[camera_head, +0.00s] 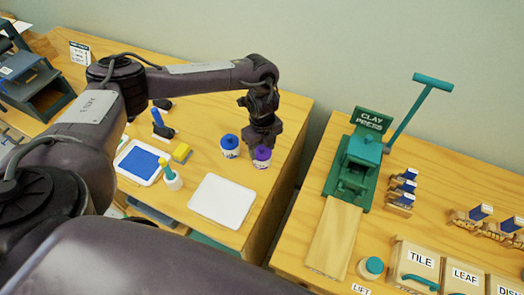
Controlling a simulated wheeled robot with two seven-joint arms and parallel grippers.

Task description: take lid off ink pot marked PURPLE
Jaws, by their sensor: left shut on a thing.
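The ink pot with the purple lid (262,153) stands upright near the right edge of the left wooden table; its white body (261,164) shows below the lid, and its label is too small to read. My left gripper (262,144) points down over this pot and is shut on the purple lid, which appears still seated on the body. The fingertips are small and partly blend into the dark wrist. A second ink pot with a blue lid (230,142) stands just to the left, apart from the gripper. My right gripper is not in view.
A white tray (222,201) lies in front of the pots. A blue ink pad (140,162), a yellow block (181,152) and a teal-topped bottle (171,178) are to the left. A gap separates this table from the right one with the green clay press (356,165).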

